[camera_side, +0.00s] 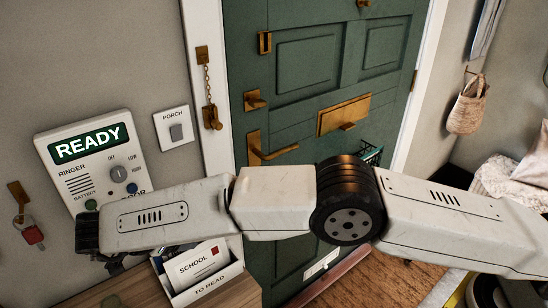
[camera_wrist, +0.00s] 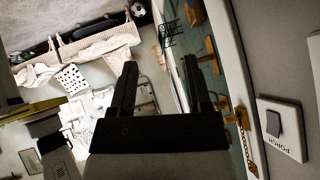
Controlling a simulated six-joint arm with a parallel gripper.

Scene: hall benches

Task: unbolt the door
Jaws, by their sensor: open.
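The green panelled door (camera_side: 305,90) stands shut in its white frame. On its left edge are a brass fitting with a square opening (camera_side: 264,43), a small brass turn or bolt piece (camera_side: 254,100) and a brass lever handle (camera_side: 265,150). I cannot tell which of the two upper pieces is the bolt. A brass chain (camera_side: 207,85) hangs on the frame. My gripper (camera_wrist: 160,72) is open and empty, its two black fingers apart in the wrist view, with the door and brass fittings (camera_wrist: 210,45) beyond the right finger. In the side view its end is partly hidden at the lower left, away from the fittings.
A letter box (camera_side: 205,272) stands on a wooden shelf below my arm. A basket (camera_side: 468,105) hangs at the right.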

